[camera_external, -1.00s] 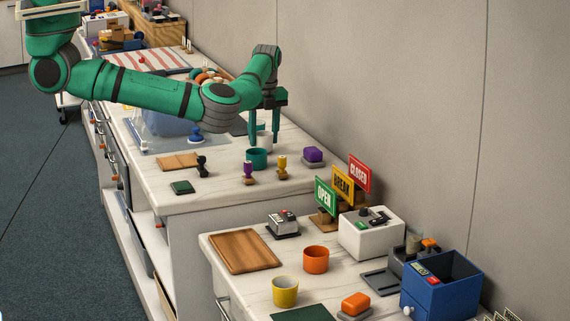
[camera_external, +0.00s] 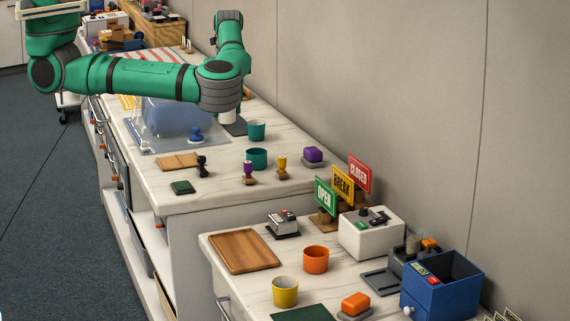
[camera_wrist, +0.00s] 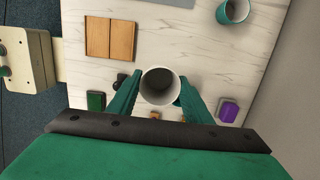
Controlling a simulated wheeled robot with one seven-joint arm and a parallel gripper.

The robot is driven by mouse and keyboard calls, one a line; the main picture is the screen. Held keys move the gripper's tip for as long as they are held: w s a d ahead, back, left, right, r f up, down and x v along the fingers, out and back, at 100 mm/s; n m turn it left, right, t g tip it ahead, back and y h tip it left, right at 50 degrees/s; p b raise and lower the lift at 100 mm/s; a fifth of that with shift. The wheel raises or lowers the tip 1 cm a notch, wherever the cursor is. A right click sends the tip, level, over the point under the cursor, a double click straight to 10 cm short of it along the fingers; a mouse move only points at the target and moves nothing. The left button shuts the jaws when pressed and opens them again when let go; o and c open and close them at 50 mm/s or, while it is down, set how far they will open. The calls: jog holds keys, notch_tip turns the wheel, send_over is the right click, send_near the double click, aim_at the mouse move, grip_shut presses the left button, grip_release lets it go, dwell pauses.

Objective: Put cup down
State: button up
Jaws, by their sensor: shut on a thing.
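My gripper (camera_wrist: 160,88) is shut on a white cup (camera_wrist: 159,86); its two green fingers lie on either side of it in the wrist view. The cup is upright, and I look down into its open, empty-looking top. In the external view a bit of a white cup (camera_external: 228,112) shows just below my arm's elbow, above or by a dark pad (camera_external: 234,126). The arm hides my fingers there, and I cannot tell whether the cup touches the counter.
Two teal cups stand on the counter, one nearer (camera_external: 257,158) and one behind it (camera_external: 256,130). Stamps (camera_external: 248,172), a purple block (camera_external: 313,155), a wooden board (camera_external: 178,162) and a blue-knobbed stamp (camera_external: 195,135) are around. The wall bounds the right side.

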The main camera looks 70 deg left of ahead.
jog(key=shift+s+d+r, duration=0.1)
jog(key=shift+s+r, duration=0.05)
jog(key=shift+s, duration=0.25)
jog(key=shift+d, duration=0.1)
jog(key=d+f+m, duration=0.3)
jog(key=d+m, duration=0.2)
jog(key=d, duration=1)
jog(key=s+d+f+m, duration=0.2)
jog(key=s+d+m, duration=0.25)
jog(key=d, duration=0.55)
jog(key=s+d+f+m+t+h, duration=0.1)
jog(key=s+d+m, duration=0.4)
jog(key=d, duration=0.6)
jog(key=s+d+f+m, duration=0.2)
jog(key=s+d+m, duration=0.1)
jog(key=s+d, duration=0.55)
jog(key=shift+m, duration=0.25)
jog(key=shift+w+d+f, duration=1.7)
jog(key=shift+w+d, duration=0.05)
jog(key=shift+w, duration=0.35)
jog(key=shift+w+d+f, duration=1.7)
jog(key=shift+w+d, duration=0.05)
jog(key=shift+w, duration=0.35)
jog(key=shift+w+d+f, duration=1.7)
jog(key=shift+w+d, duration=0.05)
jog(key=shift+w, duration=0.35)
jog(key=shift+f, duration=1.3)
